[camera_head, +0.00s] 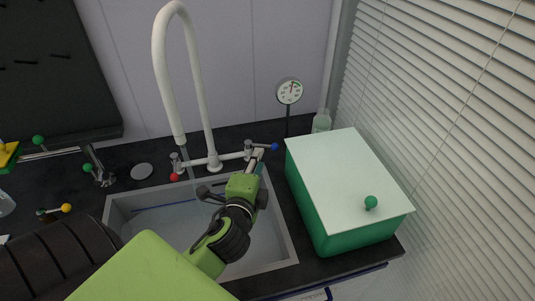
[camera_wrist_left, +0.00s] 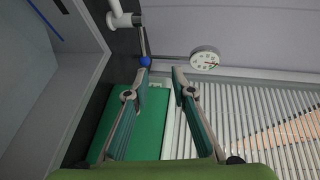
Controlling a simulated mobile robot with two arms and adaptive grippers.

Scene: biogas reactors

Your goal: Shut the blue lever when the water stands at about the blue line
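The blue lever (camera_head: 275,147) is a thin rod with a blue ball end at the right of the white tap (camera_head: 213,160). Its blue ball also shows in the left wrist view (camera_wrist_left: 145,61), at the tip of the left-hand finger. My left gripper (camera_head: 257,158) is open and close to the lever; I cannot tell if it touches. The fingers also show apart and empty in the left wrist view (camera_wrist_left: 160,74). The grey sink (camera_head: 287,237) has a blue line (camera_head: 160,206) on its far wall. A faint stream falls from the spout; the water level is hard to tell. My right gripper is out of view.
A green box with a pale lid (camera_head: 340,175) stands right of the sink. A round dial (camera_head: 289,91) on a stand and a bottle (camera_head: 321,121) are behind it. A red knob (camera_head: 174,177) is at the tap's left. Blinds (camera_head: 450,120) close off the right.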

